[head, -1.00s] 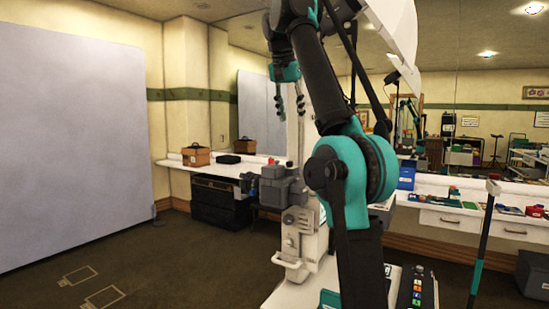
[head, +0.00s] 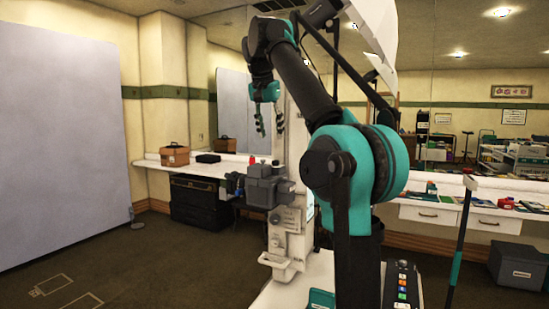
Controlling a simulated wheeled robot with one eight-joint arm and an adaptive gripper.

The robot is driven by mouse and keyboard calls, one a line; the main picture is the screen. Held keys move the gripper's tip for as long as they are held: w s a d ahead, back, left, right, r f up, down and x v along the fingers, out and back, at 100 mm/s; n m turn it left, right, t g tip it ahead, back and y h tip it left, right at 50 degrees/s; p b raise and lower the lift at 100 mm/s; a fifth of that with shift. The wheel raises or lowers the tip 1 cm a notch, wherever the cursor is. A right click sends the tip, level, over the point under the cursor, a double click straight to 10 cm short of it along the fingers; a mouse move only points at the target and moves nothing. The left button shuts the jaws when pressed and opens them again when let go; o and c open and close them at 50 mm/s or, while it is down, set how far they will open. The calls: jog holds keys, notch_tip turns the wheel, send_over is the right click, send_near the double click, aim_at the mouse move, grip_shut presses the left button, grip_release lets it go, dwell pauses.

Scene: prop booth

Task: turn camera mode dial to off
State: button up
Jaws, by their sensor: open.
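A dark grey camera-like unit (head: 268,187) sits on a white stand (head: 288,235) left of centre in the head view, with a darker round part (head: 232,183) pointing left. I cannot make out a mode dial or its setting at this size. My gripper (head: 271,131) is open and empty, its teal and black fingers hanging down above the unit in the picture. A gap shows between the fingertips and the unit; their depth relative to it is unclear. My arm covers the area right of the stand.
A long white counter (head: 212,168) behind carries a brown box (head: 175,154) and a black case (head: 208,158). A large pale panel (head: 60,140) stands at left. A thin black and teal pole (head: 461,235) stands at right. The floor at lower left is mostly open.

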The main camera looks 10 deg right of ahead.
aim_at(275, 161)
jog(key=x, duration=1)
jog(key=shift+f, duration=0.1)
grip_shut()
